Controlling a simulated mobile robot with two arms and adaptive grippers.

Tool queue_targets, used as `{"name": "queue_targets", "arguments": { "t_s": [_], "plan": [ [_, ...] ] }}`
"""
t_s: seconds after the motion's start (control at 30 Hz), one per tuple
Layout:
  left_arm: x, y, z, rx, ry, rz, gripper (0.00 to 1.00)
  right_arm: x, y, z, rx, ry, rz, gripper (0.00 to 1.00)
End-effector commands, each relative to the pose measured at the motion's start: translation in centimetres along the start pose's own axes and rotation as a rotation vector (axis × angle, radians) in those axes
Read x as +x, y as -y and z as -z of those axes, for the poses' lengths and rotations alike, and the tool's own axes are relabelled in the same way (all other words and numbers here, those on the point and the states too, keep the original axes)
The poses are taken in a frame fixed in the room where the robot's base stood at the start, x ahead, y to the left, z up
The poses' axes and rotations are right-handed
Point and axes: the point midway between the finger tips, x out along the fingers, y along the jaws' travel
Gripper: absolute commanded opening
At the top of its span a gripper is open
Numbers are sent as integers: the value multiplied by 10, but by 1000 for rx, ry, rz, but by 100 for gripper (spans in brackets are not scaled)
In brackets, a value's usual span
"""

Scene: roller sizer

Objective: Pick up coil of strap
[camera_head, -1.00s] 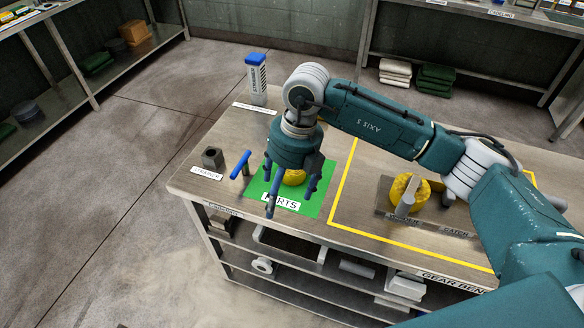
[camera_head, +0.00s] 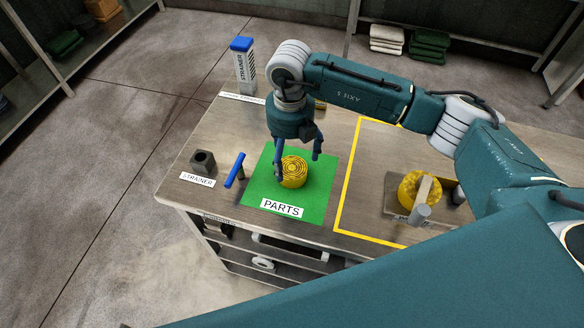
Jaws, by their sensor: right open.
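My right gripper (camera_head: 298,163) is open and points down at the coil's far side. One finger is at the coil's left edge; another is up behind its right side. I cannot tell whether a finger touches it. A second yellow coil (camera_head: 409,189) sits in a grey fixture (camera_head: 397,208) at the right of the bench. My left gripper is not in view.
A yellow line (camera_head: 345,185) bounds the area on the right. A teal part of mine crosses the bottom.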

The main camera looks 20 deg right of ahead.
Motion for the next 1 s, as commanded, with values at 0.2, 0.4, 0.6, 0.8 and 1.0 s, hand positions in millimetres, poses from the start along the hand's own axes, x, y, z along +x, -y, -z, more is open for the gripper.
{"name": "queue_targets", "arguments": {
  "t_s": [0.2, 0.4, 0.6, 0.8, 1.0],
  "plan": [
    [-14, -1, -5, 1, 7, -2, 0, 17, 4, 0, 1, -4, 3, 84],
    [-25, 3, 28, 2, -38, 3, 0, 47, 5, -2, 0, -3, 1, 84],
    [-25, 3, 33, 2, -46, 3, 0, 57, 5, -2, 0, 0, 0, 84],
    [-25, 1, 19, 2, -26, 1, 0, 57, 5, -2, -1, 0, 0, 70],
    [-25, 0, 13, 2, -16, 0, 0, 56, 5, -3, -1, 0, 0, 33]
  ]
}}
